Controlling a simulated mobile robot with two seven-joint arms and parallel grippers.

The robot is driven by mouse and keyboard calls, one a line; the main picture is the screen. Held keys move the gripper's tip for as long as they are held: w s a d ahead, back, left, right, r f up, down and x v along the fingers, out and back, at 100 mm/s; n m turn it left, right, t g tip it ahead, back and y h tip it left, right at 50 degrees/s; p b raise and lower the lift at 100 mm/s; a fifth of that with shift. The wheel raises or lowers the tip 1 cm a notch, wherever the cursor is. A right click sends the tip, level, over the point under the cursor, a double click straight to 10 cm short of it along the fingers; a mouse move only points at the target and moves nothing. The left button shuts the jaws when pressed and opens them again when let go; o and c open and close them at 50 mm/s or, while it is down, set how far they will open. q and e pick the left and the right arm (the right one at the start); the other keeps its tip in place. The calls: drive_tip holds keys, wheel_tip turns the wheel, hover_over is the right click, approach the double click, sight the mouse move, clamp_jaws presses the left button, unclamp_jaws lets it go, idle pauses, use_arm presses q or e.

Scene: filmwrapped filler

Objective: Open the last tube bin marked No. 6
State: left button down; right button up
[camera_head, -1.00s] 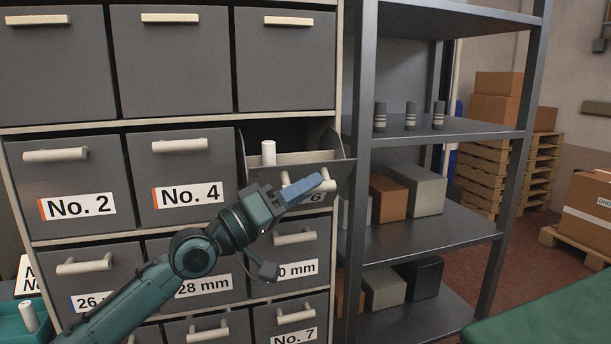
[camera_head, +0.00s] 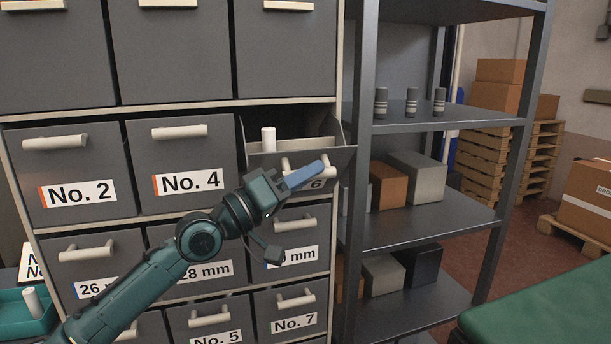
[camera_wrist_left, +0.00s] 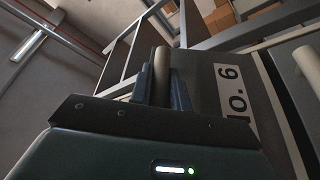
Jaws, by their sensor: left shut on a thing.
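The No. 6 bin (camera_head: 318,158) in the head view is tipped open, its front leaning out from the cabinet. A white tube (camera_head: 268,139) stands upright inside it. My left gripper (camera_head: 306,175) is at the bin's front and shut on its pale bar handle (camera_head: 328,169). My arm and fingers hide much of the label. In the left wrist view the handle (camera_wrist_left: 161,62) lies between the dark fingers, beside the No. 6 label (camera_wrist_left: 236,105). My right gripper is in neither view.
Bins No. 2 (camera_head: 76,193) and No. 4 (camera_head: 187,182) are closed to the left. A grey shelf rack (camera_head: 430,216) with boxes stands close on the right. A teal tray (camera_head: 14,326) with a white tube is at lower left, and a green surface (camera_head: 545,312) at lower right.

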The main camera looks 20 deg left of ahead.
use_arm(q)
drive_tip(key=shift+w+a+r, duration=0.2)
drive_tip(key=shift+w+r, duration=0.05)
drive_tip(key=shift+r, duration=0.2)
drive_tip(key=shift+w+a+r, duration=0.15)
drive_tip(key=shift+w+r, duration=0.05)
drive_tip(key=shift+r, duration=0.2)
drive_tip(key=shift+w+a+r, duration=0.1)
drive_tip(key=shift+w+a, duration=0.05)
drive_tip(key=shift+w, duration=0.05)
drive_tip(key=c, duration=1.7)
unclamp_jaws()
drive_tip(key=o, duration=0.4)
drive_tip(key=shift+s, duration=0.1)
